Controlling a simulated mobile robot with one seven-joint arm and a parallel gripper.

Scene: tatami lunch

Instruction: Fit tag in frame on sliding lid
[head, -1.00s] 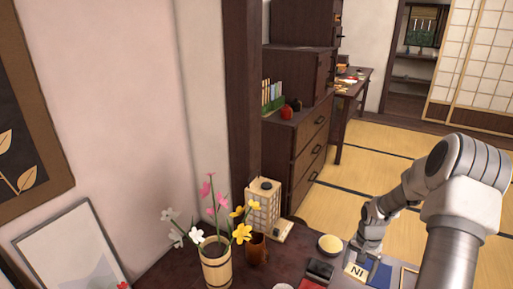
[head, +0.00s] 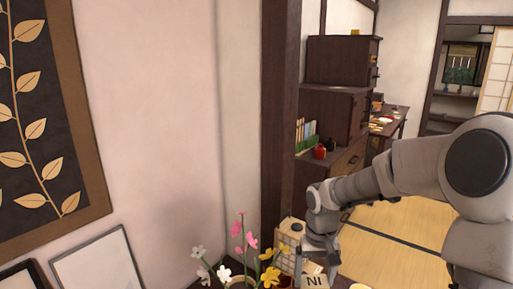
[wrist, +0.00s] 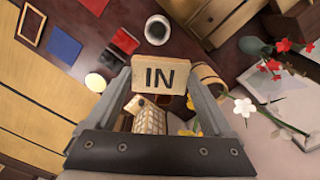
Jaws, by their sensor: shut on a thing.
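My gripper (wrist: 157,88) is shut on a pale wooden tag (wrist: 160,75) with "IN" in black letters. The tag also shows at the bottom edge of the head view (head: 314,282), held above the dark table. Beyond the tag in the wrist view lies a thin wooden frame (wrist: 19,27) with a dark middle, at the upper left. A small wooden piece with a dark slot (wrist: 140,108) lies beside the paper lantern, partly between my fingers in the view. I cannot tell which of these is the frame on the sliding lid.
The paper lantern (wrist: 150,121) stands under my gripper in the wrist view. Flowers (head: 250,245) rise left of my gripper.

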